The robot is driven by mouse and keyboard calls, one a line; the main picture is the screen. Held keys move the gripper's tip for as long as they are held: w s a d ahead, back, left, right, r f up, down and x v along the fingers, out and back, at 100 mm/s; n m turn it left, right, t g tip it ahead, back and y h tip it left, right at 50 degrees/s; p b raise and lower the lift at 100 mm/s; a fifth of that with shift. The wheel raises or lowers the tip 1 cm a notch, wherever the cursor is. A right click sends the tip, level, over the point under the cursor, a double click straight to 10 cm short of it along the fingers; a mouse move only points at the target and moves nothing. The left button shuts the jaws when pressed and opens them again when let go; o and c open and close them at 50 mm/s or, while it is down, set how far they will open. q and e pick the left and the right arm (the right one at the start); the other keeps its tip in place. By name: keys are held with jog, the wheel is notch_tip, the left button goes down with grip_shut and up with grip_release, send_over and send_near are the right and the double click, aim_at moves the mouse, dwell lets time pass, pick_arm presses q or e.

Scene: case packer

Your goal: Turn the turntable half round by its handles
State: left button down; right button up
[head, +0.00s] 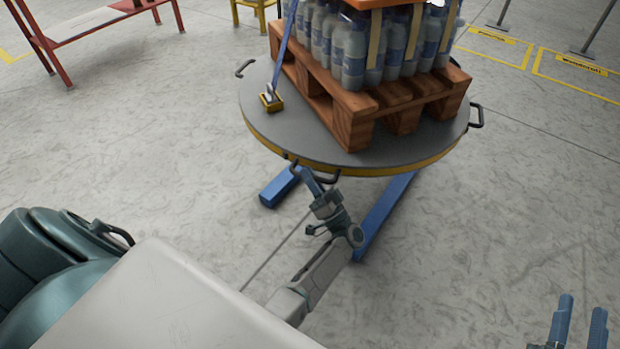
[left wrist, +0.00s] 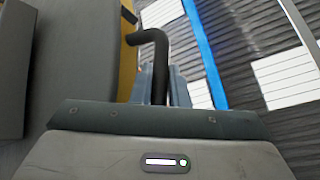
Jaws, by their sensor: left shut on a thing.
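The round grey turntable (head: 290,135) with a yellow rim stands at top centre in the head view. Dark handles show at its front edge (head: 325,178), its right edge (head: 477,118) and its back left edge (head: 245,67). My left gripper (head: 305,176) is shut on the front handle, which also shows as a black bent bar (left wrist: 153,40) in the left wrist view. The jaws (left wrist: 160,85) meet its lower part, and their tips are partly hidden. My right gripper (head: 580,322) is at the bottom right corner, its two blue fingers apart and empty, away from the turntable.
A wooden pallet (head: 352,120) with wrapped bottles (head: 352,50) stands on the turntable, with a blue strap down to a yellow anchor (head: 270,98). Blue floor legs (head: 385,215) show below. A red bench (head: 90,25) is at upper left.

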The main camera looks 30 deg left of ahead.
pick_arm(q)
jog(key=shift+d, duration=0.35)
pick_arm(e)
jog(key=shift+d+r, duration=0.25)
jog(key=shift+d, duration=0.1)
pick_arm(q)
jog(key=c, duration=1.4)
grip_release()
jog(key=shift+w, duration=0.1)
